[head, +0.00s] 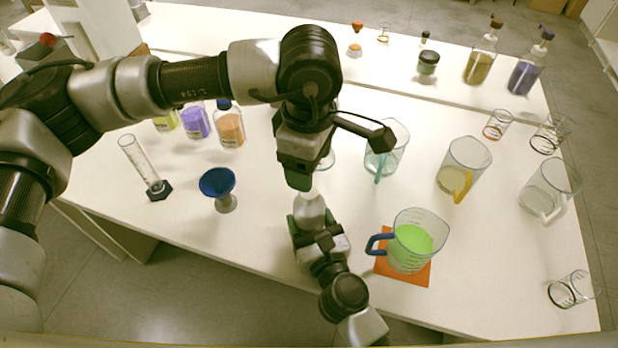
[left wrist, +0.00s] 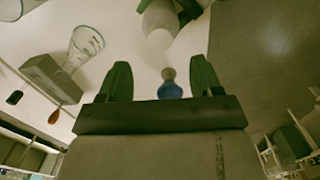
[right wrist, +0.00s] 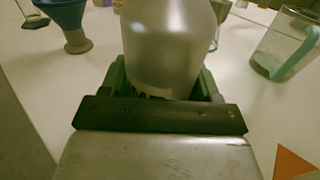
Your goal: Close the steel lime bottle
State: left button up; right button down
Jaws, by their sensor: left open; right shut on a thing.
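The pale steel bottle (head: 311,211) is near the front middle of the table, held in my right gripper (head: 316,232). In the right wrist view its smooth grey body (right wrist: 170,45) is between the green fingers; its top is cut off. My left gripper (head: 299,182) is open just above the bottle's top. In the left wrist view nothing is gripped between its fingers (left wrist: 160,80). The bottle's round pale top (left wrist: 160,39) shows beyond the fingertips. I cannot tell whether that is a cap or a bare neck.
A jug of lime-green liquid (head: 411,246) stands on an orange mat (head: 422,276) at right. A blue funnel-shaped vessel (head: 218,183) and a glass cylinder (head: 143,163) stand at left. Bare table lies between the funnel and the bottle.

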pick_arm(q)
jog(key=shift+r, duration=2.4)
pick_arm(e)
jog(key=shift+c, duration=0.8)
grip_release()
pick_arm(q)
notch_tip(320, 180, down, 3)
jog(key=b, duration=0.3)
jog(key=shift+f, duration=0.2)
pick_arm(e)
jog(key=v, duration=0.9)
jog(key=shift+s+d+f, duration=0.1)
jog(key=shift+s+f, duration=0.1)
jog(key=shift+s, duration=0.2)
pick_arm(q)
jog(key=shift+f, duration=0.1)
pick_arm(e)
jog(key=shift+s+d+r, duration=0.2)
jog(key=shift+s, duration=0.25)
